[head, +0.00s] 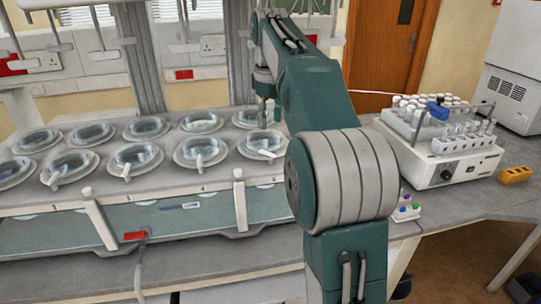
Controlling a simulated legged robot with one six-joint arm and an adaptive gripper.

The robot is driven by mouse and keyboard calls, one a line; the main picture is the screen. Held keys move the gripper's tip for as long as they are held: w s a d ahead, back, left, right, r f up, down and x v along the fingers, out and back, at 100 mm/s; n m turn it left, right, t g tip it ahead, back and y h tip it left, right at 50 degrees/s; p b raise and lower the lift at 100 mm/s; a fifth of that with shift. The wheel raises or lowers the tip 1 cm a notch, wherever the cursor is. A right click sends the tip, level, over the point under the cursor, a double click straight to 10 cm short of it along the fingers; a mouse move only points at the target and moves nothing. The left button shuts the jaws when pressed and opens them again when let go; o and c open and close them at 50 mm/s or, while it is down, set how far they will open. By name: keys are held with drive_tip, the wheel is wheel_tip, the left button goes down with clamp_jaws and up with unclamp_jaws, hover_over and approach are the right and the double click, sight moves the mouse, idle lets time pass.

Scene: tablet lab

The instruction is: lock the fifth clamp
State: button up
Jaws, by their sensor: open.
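A grey dissolution bench (225,178) holds two rows of round, clear-lidded vessels. White lever-like clamps stand at the near row, among them a left one (54,180), a middle one (127,172), another (200,163) and the rightmost one (268,154). My gripper (268,115) hangs downward at the right end of the vessels, over the far right vessel (250,118). It is small and partly hidden by my arm. It is open, with nothing seen in it, and appears apart from the clamps.
White upright bars (240,202) stand on the bench front. Stirrer shafts hang above at the upper left. The right-hand table is partly free.

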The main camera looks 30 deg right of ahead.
sight(270, 153)
wheel_tip(270, 153, down, 10)
drive_tip(key=shift+f, duration=0.2)
idle(0.3)
